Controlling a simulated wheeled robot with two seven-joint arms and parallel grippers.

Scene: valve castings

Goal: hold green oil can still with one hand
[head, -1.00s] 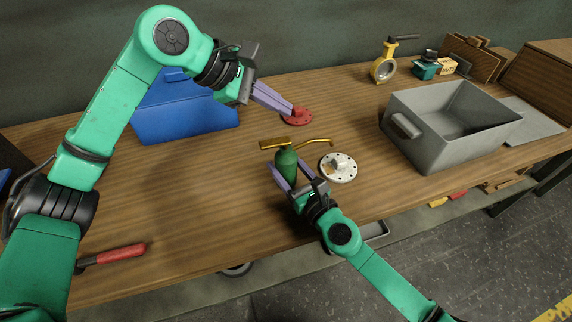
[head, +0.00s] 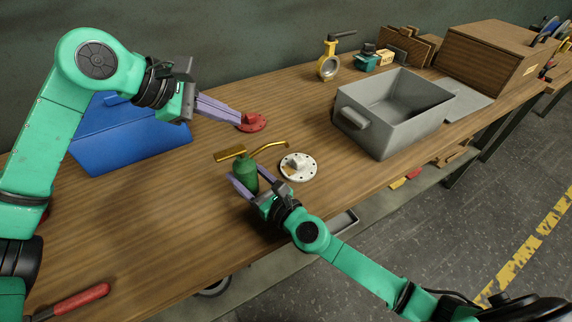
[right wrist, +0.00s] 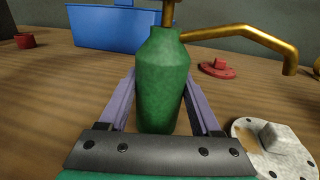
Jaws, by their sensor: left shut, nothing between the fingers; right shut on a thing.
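The green oil can (head: 245,172) stands upright on the wooden bench, with a brass lever and a curved brass spout (head: 272,146) at its top. My right gripper (head: 246,184) is shut on the can's body, one finger on each side. In the right wrist view the can (right wrist: 162,80) shows between the two purple fingers (right wrist: 160,105). My left gripper (head: 238,117) is shut and empty, above the bench by the red flanged part (head: 251,122); whether it touches that part I cannot tell.
A pale round flange (head: 298,167) lies just right of the can. A grey bin (head: 366,135) stands farther right, a blue box (head: 125,140) at the back left. A yellow valve (head: 328,66) stands at the back. A red-handled tool (head: 80,299) lies at the front left.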

